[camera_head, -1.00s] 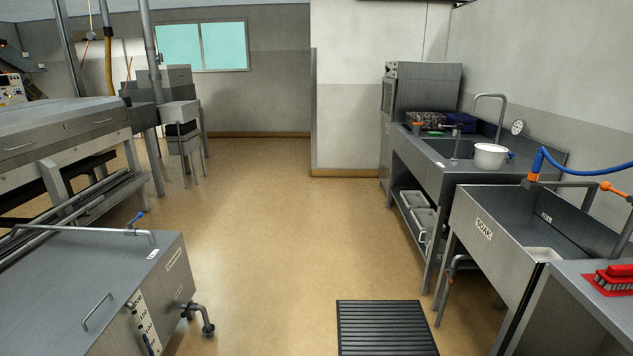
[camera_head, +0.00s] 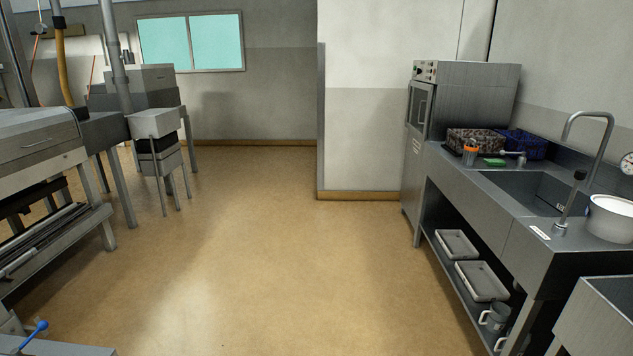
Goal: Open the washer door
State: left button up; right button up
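A tall steel cabinet (camera_head: 470,92) stands against the wall at the back right, past the sink counter. It looks like the washer. Its narrow front faces left and carries a control panel (camera_head: 425,71) with small knobs at the top. Below the panel is a door (camera_head: 419,108) with a dark window or frame, seen at a steep angle. The door looks closed, flush with the front. Any handle is too small to make out clearly. Neither of my grippers is in view.
The floor (camera_head: 270,260) ahead is clear up to the wall end (camera_head: 362,130). A steel sink counter (camera_head: 490,215) with a white pot (camera_head: 609,218), a tap and baskets runs along the right. Steel benches (camera_head: 40,150) and a small stand (camera_head: 157,140) line the left.

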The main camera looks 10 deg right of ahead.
aim_at(429, 87)
jog(key=z, duration=0.2)
jog(key=i, duration=2.3)
jog(key=z, duration=1)
jog(key=i, duration=2.3)
jog(key=z, duration=0.7)
